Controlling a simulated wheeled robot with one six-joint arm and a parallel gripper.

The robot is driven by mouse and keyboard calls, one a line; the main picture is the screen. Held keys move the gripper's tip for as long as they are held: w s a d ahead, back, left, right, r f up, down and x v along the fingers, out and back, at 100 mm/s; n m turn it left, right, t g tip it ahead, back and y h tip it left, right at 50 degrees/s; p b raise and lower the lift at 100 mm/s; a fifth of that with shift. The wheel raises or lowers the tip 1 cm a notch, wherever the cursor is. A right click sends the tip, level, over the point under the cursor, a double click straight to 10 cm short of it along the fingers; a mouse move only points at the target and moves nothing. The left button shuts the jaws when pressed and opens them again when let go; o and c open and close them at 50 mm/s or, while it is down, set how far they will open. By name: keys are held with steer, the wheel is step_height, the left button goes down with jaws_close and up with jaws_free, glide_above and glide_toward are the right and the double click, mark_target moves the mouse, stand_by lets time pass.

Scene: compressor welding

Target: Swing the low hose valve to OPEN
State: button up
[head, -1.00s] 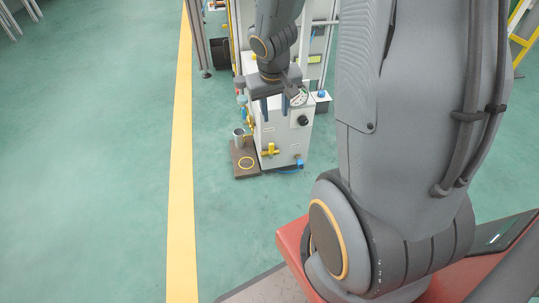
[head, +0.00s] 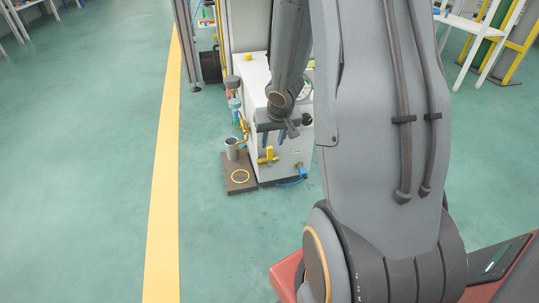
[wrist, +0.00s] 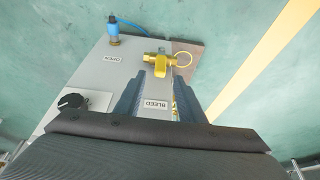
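A brass valve with a yellow handle (head: 270,153) sits low on the front of the white box, and I take it to be the low hose valve. In the wrist view the valve (wrist: 157,61) is just beyond my fingertips, its handle pointing roughly back toward them. An OPEN label (wrist: 114,59) is left of the valve there, and a BLEED label (wrist: 156,104) shows between the fingers. My gripper (wrist: 160,80) is open and empty. In the head view my gripper (head: 278,135) hangs above the valve, apart from it.
The white box (head: 298,157) has a black knob (wrist: 72,102) and a blue fitting (head: 302,171) with a blue hose. A brown plate (head: 239,187) with a metal cup (head: 231,149) and yellow ring is at left. Green floor is clear beyond the yellow line (head: 165,190).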

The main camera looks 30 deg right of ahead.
mark_target(270, 148)
steer(key=shift+b+x, duration=3.1)
steer(key=shift+x, duration=0.75)
steer(key=shift+c, duration=0.4)
